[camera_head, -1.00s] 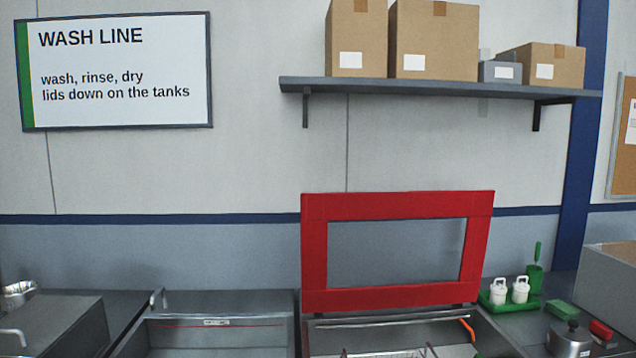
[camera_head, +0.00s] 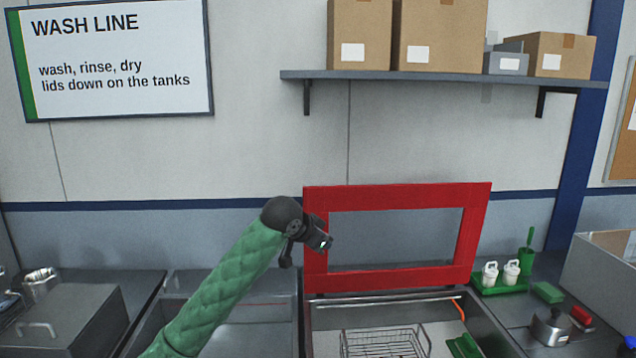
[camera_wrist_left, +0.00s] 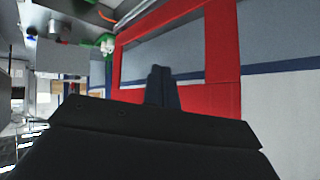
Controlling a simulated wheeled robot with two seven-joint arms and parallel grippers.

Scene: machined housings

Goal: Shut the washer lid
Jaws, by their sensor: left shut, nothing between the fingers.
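The washer lid (camera_head: 398,278) is a red frame with a clear or open middle. It stands upright, open, at the back edge of the washer tank (camera_head: 410,304), which holds a wire basket (camera_head: 385,343). My left gripper (camera_head: 322,241) is at the lid's left upright and overlaps it in the head view; I cannot tell whether it touches. In the left wrist view the shut fingers (camera_wrist_left: 160,86) show against the red lid (camera_wrist_left: 222,70). They hold nothing. My right gripper is not in view.
To the right of the tank are a green tray (camera_head: 498,286) with white bottles, a green block (camera_head: 547,292) and a metal pot (camera_head: 551,327). A second open tank (camera_head: 262,338) lies to the left. A shelf (camera_head: 440,77) with boxes hangs above.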

